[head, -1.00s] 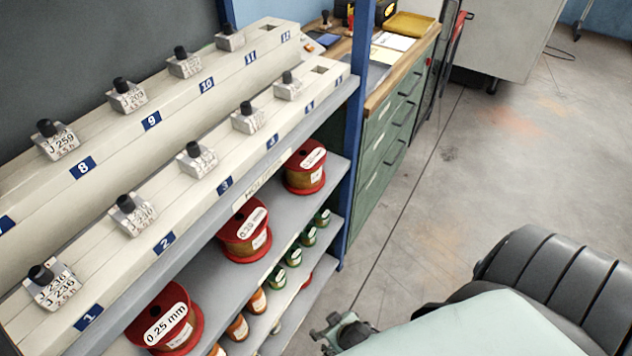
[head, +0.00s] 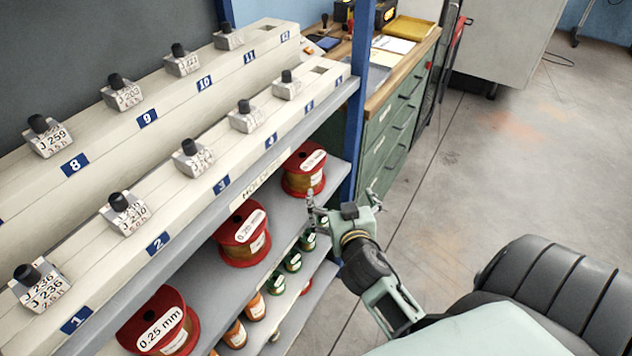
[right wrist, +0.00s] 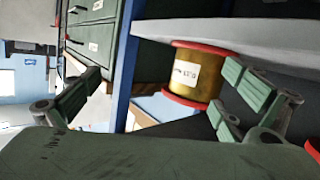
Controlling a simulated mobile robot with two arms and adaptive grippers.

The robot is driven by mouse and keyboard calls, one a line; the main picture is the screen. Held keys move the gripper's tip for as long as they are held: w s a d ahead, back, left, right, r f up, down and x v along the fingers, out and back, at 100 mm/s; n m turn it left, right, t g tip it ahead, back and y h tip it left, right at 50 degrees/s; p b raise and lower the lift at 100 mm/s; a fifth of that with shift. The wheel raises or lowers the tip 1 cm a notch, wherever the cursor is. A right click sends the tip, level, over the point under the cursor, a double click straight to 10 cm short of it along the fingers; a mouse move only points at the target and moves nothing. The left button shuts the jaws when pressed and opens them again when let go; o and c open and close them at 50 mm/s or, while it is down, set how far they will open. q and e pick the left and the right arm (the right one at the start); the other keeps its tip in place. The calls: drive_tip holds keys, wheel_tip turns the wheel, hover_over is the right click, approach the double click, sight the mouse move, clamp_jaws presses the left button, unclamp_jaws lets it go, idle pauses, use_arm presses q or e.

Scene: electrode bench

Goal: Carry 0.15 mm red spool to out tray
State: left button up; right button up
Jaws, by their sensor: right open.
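The far red spool (head: 303,170) stands upright on the upper grey shelf, near the blue post; its label is too small to read surely. It also shows in the right wrist view (right wrist: 194,78), with red flanges and a brass-coloured winding, beyond the fingers and nearer the right one. My right gripper (head: 343,197) is open and empty, in front of the shelf at the right of this spool and apart from it. A yellow tray (head: 412,27) lies on the wooden bench at the back; whether it is the out tray I cannot tell. My left gripper is not in view.
A middle red spool (head: 241,238) and a 0.25 mm red spool (head: 160,325) share the shelf. Small green and orange spools stand below. The blue post (head: 356,110) rises beside the far spool. Numbered electrode racks (head: 190,205) stand above.

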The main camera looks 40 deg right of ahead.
sight(312, 176)
drive_tip(key=w+n+t+y, duration=0.1)
drive_tip(key=w, duration=0.1)
drive_tip(key=w+a+n+t+y, duration=0.1)
drive_tip(key=w+t+y, duration=0.1)
drive_tip(key=w+r+n+t+y, duration=0.1)
drive_tip(key=w, duration=0.2)
drive_tip(key=shift+w+a+t, duration=0.1)
drive_tip(key=shift+a+t, duration=0.2)
drive_tip(key=shift+t, duration=0.1)
drive_tip(key=shift+w+a+f+y, duration=0.1)
drive_tip(key=shift+a+y, duration=0.15)
drive_tip(key=shift+y, duration=0.25)
drive_tip(key=shift+w+d, duration=0.15)
drive_tip(key=shift+w, duration=1.15)
drive_tip(key=shift+w+d, duration=0.2)
drive_tip(key=shift+w, duration=1.1)
drive_tip(key=shift+w+d, duration=0.15)
drive_tip(key=shift+w, duration=1.15)
drive_tip(key=shift+d, duration=0.1)
drive_tip(key=c, duration=2)
drive_tip(key=shift+o, duration=0.2)
